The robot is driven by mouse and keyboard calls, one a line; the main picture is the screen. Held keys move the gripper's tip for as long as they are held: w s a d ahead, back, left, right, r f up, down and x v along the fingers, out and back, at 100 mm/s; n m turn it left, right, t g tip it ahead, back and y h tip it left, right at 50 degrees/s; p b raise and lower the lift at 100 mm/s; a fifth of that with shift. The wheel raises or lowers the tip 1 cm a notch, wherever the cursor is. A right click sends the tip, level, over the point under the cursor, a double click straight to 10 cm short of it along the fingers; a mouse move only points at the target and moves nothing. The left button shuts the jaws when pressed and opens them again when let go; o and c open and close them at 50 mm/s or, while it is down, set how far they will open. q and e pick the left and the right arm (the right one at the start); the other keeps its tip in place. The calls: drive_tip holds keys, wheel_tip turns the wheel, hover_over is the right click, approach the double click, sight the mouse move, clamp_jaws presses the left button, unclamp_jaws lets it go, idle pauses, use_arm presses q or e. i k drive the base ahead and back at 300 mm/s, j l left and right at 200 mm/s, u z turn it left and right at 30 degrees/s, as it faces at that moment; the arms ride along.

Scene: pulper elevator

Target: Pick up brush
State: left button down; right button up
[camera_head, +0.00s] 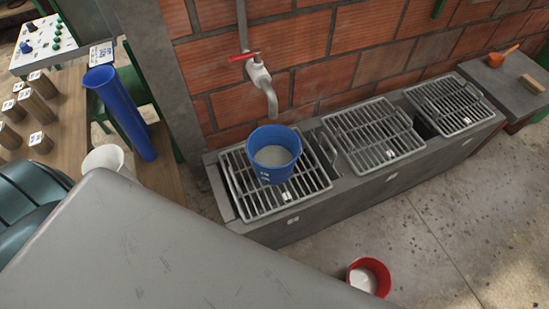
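The brush appears to be the small tan block (532,84) lying on the grey slab (498,84) at the far right. Its bristles are too small to make out. Neither of my grippers is in view, and nothing is touching the brush.
An orange scoop (497,58) lies near the brush. A blue bucket (274,154) stands on the left grate under a red-handled tap (258,72). A red-rimmed bucket (369,277) is on the floor. A table (68,88) with several cylinders is at left. Floor at right is mostly clear.

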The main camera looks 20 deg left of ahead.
sight(527, 81)
drive_tip(key=l+z, duration=0.1)
drive_tip(key=z, duration=1.95)
drive_tip(key=i+l, duration=0.2)
drive_tip(key=l, duration=0.2)
drive_tip(key=i+l+z, duration=0.1)
drive_tip(key=i+l, duration=0.15)
drive_tip(key=l, duration=0.15)
drive_tip(key=i+l, duration=0.2)
drive_tip(key=l, duration=0.2)
drive_tip(key=i+l+z, duration=0.1)
drive_tip(key=i+l, duration=0.15)
drive_tip(key=l, duration=0.15)
drive_tip(key=i+u, duration=0.4)
drive_tip(key=i, duration=0.15)
drive_tip(key=i+l+u, duration=0.1)
drive_tip(key=i+u, duration=0.35)
drive_tip(key=i+l+u, duration=0.4)
drive_tip(key=i, duration=0.25)
drive_tip(key=i+j+u, duration=0.25)
drive_tip(key=i+u, duration=0.15)
drive_tip(key=i, duration=0.75)
drive_tip(key=i+l+u, duration=0.1)
drive_tip(key=i+u, duration=0.3)
drive_tip(key=i, duration=0.75)
